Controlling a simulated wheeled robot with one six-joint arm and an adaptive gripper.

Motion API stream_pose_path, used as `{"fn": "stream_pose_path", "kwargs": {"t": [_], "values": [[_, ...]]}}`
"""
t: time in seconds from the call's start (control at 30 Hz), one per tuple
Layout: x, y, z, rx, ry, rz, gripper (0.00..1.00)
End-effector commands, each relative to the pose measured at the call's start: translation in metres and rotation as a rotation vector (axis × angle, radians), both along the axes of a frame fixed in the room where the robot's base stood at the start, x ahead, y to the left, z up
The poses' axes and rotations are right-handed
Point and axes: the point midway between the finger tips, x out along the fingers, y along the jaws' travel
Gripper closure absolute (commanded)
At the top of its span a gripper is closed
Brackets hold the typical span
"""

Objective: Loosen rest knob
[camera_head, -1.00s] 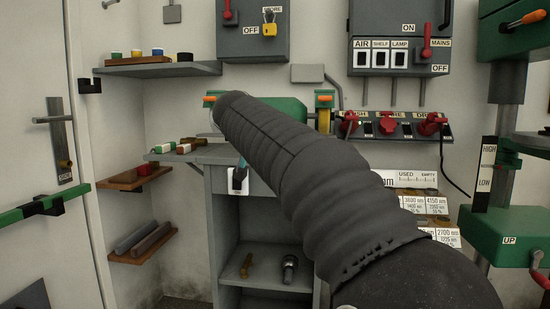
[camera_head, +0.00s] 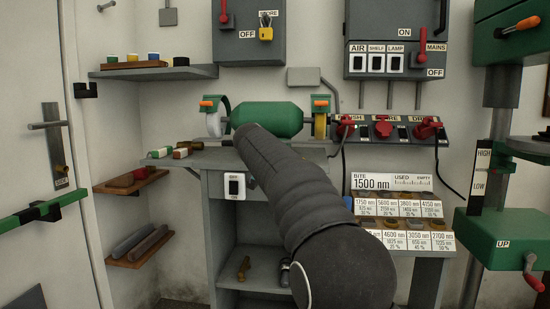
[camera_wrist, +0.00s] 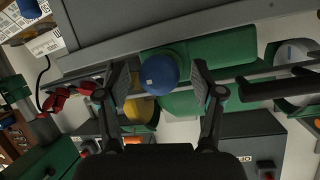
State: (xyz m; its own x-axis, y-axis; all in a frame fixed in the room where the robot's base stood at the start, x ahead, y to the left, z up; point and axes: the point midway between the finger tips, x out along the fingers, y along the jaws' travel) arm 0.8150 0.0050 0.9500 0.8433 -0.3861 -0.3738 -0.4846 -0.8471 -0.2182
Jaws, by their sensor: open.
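A round blue knob (camera_wrist: 160,74) shows in the wrist view, in front of the green bench grinder, with a yellow wheel (camera_wrist: 139,108) beside it. My gripper (camera_wrist: 160,70) is open, one dark finger on each side of the knob. Both fingers look apart from it; how deep it sits between them is hard to tell. In the head view the green grinder (camera_head: 268,115) sits on a grey stand between a pale wheel at left and a yellow wheel at right. My arm hides the gripper and the knob there.
A grey stand edge (camera_wrist: 180,32) runs close by the fingers. A dark bar (camera_wrist: 280,88) lies to their right. In the head view, a panel of red plugs (camera_head: 390,130), a display reading 1500 nm (camera_head: 390,181) and a green drill press (camera_head: 505,235) stand to the right.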

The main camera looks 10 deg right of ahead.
Motion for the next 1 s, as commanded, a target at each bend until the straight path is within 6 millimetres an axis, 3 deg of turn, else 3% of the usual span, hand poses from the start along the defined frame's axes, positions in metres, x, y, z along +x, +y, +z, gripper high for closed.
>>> {"fn": "stream_pose_path", "kwargs": {"t": [0.4,0.43,0.67,1.0], "values": [[0.0077,-0.0038,-0.0038,0.0,0.0,0.0,0.33],[0.0077,-0.0038,-0.0037,0.0,0.0,0.0,0.36],[0.0076,-0.0036,-0.0037,0.0,0.0,0.0,0.93],[0.0078,-0.0031,-0.0042,-0.032,0.01,0.001,0.94]]}}
